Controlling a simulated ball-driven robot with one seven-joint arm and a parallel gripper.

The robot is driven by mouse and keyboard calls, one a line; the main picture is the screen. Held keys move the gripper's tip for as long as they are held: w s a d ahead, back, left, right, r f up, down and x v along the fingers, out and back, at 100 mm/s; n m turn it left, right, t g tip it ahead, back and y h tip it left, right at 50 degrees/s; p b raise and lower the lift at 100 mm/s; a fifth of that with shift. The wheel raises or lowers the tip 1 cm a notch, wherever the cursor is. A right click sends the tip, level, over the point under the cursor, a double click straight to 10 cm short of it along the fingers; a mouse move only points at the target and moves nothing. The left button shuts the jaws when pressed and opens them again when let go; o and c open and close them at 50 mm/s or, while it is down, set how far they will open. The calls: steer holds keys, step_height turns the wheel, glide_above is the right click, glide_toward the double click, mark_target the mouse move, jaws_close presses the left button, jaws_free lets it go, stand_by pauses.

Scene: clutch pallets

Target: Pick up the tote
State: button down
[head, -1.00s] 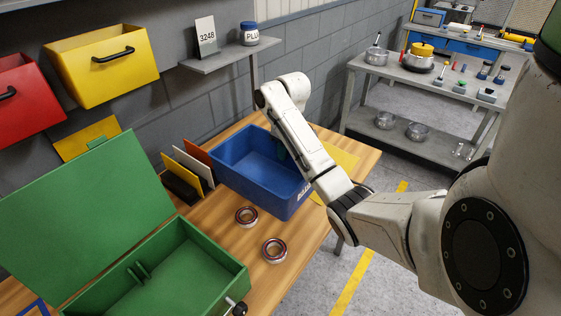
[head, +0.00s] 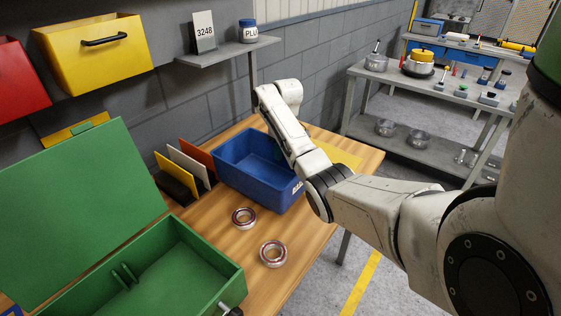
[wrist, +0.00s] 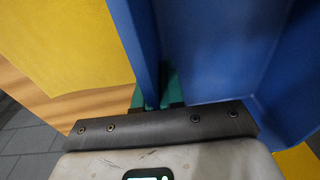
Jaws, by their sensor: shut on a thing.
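The tote (head: 245,182) is a blue open box with white lettering on its front, on the wooden table in the head view. It looks empty where I can see into it. My gripper's tip is mostly hidden behind my own arm in the head view, at the tote's right side. In the wrist view, my gripper (wrist: 157,92) has its green fingers on either side of the blue tote wall (wrist: 137,35), shut on it. I cannot tell whether the tote's base is clear of the table.
Two bearing rings (head: 272,254) lie in front of the tote. Upright coloured panels (head: 188,165) stand close to its left. A green open case (head: 170,270) is at the front left. A yellow sheet (head: 340,153) lies to the right. A shelf (head: 215,50) juts from the wall above.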

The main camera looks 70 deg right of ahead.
mark_target(264, 168)
steer(key=shift+w+d+f+p, duration=0.1)
steer(key=shift+d+f+p, duration=0.1)
steer(key=shift+f, duration=0.75)
steer(key=shift+d+f+p, duration=0.1)
steer(key=shift+f+p, duration=0.1)
steer(key=shift+f, duration=0.7)
steer(key=shift+f, duration=0.1)
steer(key=c, duration=1.2)
jaws_free()
steer(key=shift+c, duration=0.2)
